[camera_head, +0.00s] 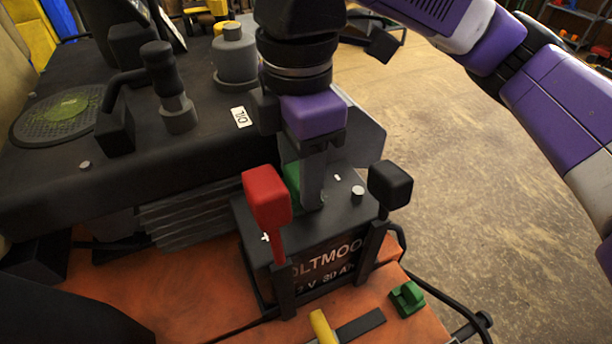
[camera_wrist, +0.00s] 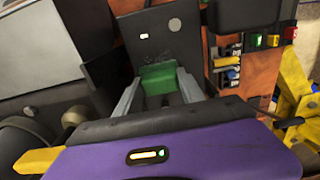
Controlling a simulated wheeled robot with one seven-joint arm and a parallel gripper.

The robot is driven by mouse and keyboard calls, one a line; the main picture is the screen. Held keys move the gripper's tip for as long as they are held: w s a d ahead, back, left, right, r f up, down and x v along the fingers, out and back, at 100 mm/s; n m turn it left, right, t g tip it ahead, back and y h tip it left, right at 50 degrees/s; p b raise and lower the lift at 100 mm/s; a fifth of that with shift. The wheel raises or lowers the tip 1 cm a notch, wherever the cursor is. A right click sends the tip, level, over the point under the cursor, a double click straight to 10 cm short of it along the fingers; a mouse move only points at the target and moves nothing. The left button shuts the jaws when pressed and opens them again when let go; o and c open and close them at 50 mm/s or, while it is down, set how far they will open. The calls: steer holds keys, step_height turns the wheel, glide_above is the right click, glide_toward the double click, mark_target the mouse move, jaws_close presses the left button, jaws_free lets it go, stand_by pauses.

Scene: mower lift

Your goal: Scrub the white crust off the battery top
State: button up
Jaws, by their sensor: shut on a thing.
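The black battery (camera_head: 325,225) sits on the orange deck, with white lettering on its front. Its top also shows in the wrist view (camera_wrist: 195,50). My gripper (camera_head: 306,196) points down over the battery top, shut on a green block-shaped tool (camera_head: 291,176), probably the brush. The tool also shows between the fingers in the wrist view (camera_wrist: 158,76). Its underside is hidden, and I cannot tell whether it touches the battery. Any crust under the tool is hidden.
A red-capped lever (camera_head: 266,195) and a black-capped one (camera_head: 390,185) rise at the battery's front corners. A small green part (camera_head: 407,298) and a yellow-handled tool (camera_head: 323,327) lie in front.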

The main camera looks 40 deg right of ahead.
steer(key=shift+w+d+r, duration=0.15)
steer(key=shift+w+d, duration=0.05)
steer(key=shift+w, duration=0.25)
steer(key=shift+w+d+r, duration=0.15)
steer(key=shift+w, duration=0.25)
steer(key=shift+w+r+p, duration=0.1)
steer(key=shift+r+p, duration=0.2)
steer(key=shift+p, duration=0.3)
steer(key=shift+s+a+f+p, duration=0.1)
steer(key=shift+s+a+p, duration=0.3)
steer(key=shift+s+p, duration=0.35)
steer(key=shift+s+a+f, duration=0.1)
steer(key=shift+s, duration=0.35)
steer(key=shift+s+a+f, duration=0.1)
steer(key=shift+s, duration=0.3)
steer(key=shift+s+a+f+p, duration=0.1)
steer(key=shift+s+a, duration=0.1)
steer(key=shift+s, duration=0.5)
steer(key=shift+s+a+f+p, duration=0.15)
steer(key=shift+s+a, duration=0.1)
steer(key=shift+s, duration=0.45)
steer(key=shift+s+a+r+p, duration=0.1)
steer(key=shift+s+a, duration=0.1)
steer(key=shift+s, duration=0.5)
steer(key=shift+r, duration=2.95)
steer(key=shift+r, duration=0.1)
steer(key=shift+r, duration=1.4)
